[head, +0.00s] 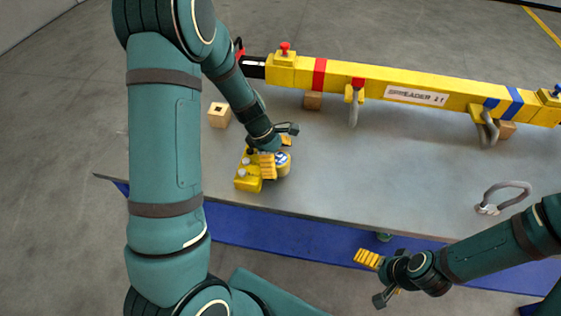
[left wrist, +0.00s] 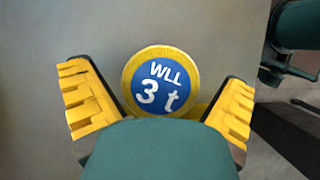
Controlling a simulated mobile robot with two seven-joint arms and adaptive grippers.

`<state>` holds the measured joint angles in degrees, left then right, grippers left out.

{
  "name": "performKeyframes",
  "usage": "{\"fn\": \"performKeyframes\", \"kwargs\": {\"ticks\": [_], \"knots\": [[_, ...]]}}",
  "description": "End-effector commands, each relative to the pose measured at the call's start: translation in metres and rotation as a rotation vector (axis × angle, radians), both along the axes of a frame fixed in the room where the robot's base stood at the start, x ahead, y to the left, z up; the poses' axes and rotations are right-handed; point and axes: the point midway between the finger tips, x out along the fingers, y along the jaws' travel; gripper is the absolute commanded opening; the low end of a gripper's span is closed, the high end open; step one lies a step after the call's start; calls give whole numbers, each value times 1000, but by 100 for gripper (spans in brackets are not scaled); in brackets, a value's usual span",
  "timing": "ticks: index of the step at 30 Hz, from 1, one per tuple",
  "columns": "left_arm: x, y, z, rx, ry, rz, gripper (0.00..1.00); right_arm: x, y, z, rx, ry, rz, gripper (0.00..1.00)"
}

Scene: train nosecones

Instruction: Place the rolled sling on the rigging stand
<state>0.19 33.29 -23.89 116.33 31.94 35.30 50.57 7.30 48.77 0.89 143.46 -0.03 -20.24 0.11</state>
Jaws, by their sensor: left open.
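The rolled sling (head: 283,163) is a yellow roll with a round blue label. It sits near the front left edge of the grey table. In the left wrist view the sling (left wrist: 158,82) reads "WLL 3 t" and lies between the spread yellow finger pads, with gaps on both sides. My left gripper (head: 276,153) is open over the sling, and its lower part is hidden. My right gripper (head: 376,279) appears open and empty, in front of the table's front edge. I cannot tell which thing is the rigging stand.
A yellow piece with grey knobs (head: 243,182) stands left of the sling. A wooden block with a hole (head: 218,115) is behind it. The yellow spreader beam (head: 385,88) lies across the back. A grey shackle (head: 502,193) is at right. The middle table surface is clear.

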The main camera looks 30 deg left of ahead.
Motion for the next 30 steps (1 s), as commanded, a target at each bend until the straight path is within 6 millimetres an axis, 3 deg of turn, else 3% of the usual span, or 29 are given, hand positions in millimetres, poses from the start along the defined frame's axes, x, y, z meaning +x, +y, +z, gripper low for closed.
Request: {"fn": "performKeyframes", "kwargs": {"ticks": [9, 15, 21, 30], "knots": [[-3, 26, 62, 1, -4, 1, 100, -4, 1, 25, 2, 10, 3, 100], [-5, 40, 90, 0, -3, 1, 100, -5, 1, 34, 3, 14, 3, 100], [-6, 45, 101, 0, -1, 0, 100, -4, 1, 36, 2, 10, 1, 100], [-6, 46, 102, 0, 0, -1, 100, -4, 0, 36, 2, 11, 0, 100]]}}
